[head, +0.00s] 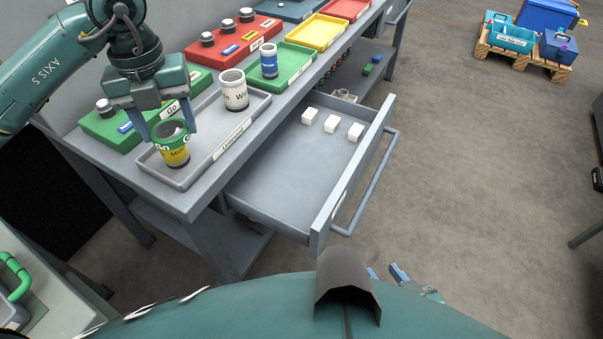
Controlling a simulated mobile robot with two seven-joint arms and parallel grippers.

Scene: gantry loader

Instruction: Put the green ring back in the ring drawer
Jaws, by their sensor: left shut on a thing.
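The green ring (165,129) sits around the top of a yellow can (176,157) over the front left part of the grey tray (232,146). My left gripper (172,134) points down with a finger on each side of the ring and is shut on it. Whether the can touches the tray is hard to tell. A drawer (263,190) under the bench stands pulled open, with three white blocks (333,123) at its far end. Its label is unreadable here. Bluish parts of my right gripper (400,273) show at the bottom edge, mostly hidden by my body.
A white can (234,90) stands in the grey tray. Green trays (297,60) and a red tray (200,54) lie behind it on the bench. The drawer's front and handle (371,190) jut into the aisle. The floor to the right is clear up to a pallet (497,51).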

